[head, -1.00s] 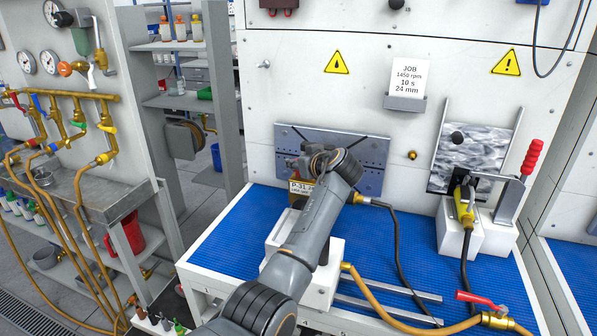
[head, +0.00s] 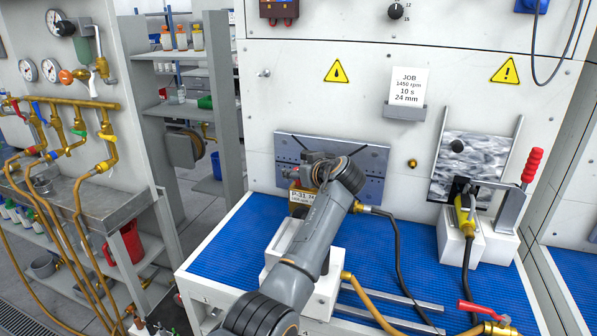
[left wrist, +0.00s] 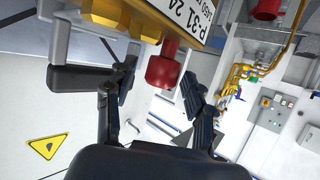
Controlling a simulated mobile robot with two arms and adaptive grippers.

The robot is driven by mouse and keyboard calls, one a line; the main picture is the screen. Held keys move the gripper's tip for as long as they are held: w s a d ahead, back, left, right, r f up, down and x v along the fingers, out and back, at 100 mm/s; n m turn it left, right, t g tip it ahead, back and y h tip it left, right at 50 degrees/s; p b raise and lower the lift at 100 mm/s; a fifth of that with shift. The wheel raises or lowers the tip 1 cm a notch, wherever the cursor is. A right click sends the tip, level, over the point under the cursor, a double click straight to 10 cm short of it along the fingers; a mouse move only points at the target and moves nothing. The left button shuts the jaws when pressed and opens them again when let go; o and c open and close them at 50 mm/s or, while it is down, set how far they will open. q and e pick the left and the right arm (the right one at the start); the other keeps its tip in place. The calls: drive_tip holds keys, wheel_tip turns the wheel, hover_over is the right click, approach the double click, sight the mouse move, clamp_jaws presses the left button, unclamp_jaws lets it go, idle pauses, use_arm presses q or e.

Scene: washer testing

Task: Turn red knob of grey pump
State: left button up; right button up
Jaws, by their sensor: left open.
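The red knob (left wrist: 164,72) is a short cylinder on a red stem in the left wrist view. It sits between the dark fingers of my left gripper (left wrist: 157,87), with visible space to each finger. A plate reading P-31 24 (left wrist: 185,12) and a brass hex fitting (left wrist: 112,12) are beside it. In the head view my left gripper (head: 318,170) is at the grey back plate, above the labelled body (head: 301,194). My arm hides most of that body and the knob there. My right gripper is not in view.
A white block (head: 318,290) stands on the blue mat (head: 225,250). Black and yellow hoses and metal rails lie to its right. A clamp with a red handle (head: 532,165) stands further right. A job card (head: 408,86) hangs on the wall.

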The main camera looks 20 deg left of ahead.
use_arm(q)
drive_tip(key=v, duration=0.7)
drive_tip(key=shift+d, duration=0.1)
